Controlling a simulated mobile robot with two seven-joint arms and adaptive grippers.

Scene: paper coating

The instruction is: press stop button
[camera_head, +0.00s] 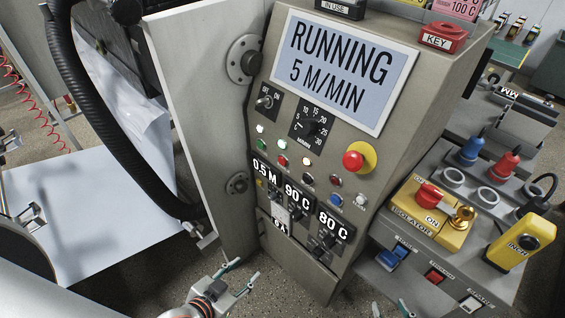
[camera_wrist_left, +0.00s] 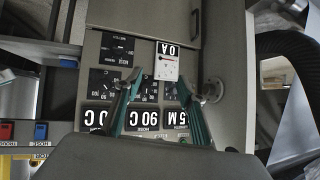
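The grey control cabinet (camera_head: 345,255) stands in the middle of the head view. A large red mushroom button on a yellow base (camera_head: 354,161) sits right of its dial. Small buttons, among them a red one (camera_head: 282,160), sit lower left; their labels are too small to read. My left gripper (camera_head: 243,270) is open and empty, low in front of the cabinet. In the left wrist view its fingers (camera_wrist_left: 158,90) are apart before the readouts and a gauge (camera_wrist_left: 167,62). My right gripper (camera_head: 388,307) shows only its fingertips, apart, at the bottom edge.
The cabinet screen (camera_head: 340,68) reads RUNNING, 5 M/MIN. A side console with a yellow isolator box (camera_head: 432,218) and a yellow INCH pendant (camera_head: 520,243) juts out at right. A black hose (camera_head: 110,130) and a white sheet (camera_head: 90,215) are at left.

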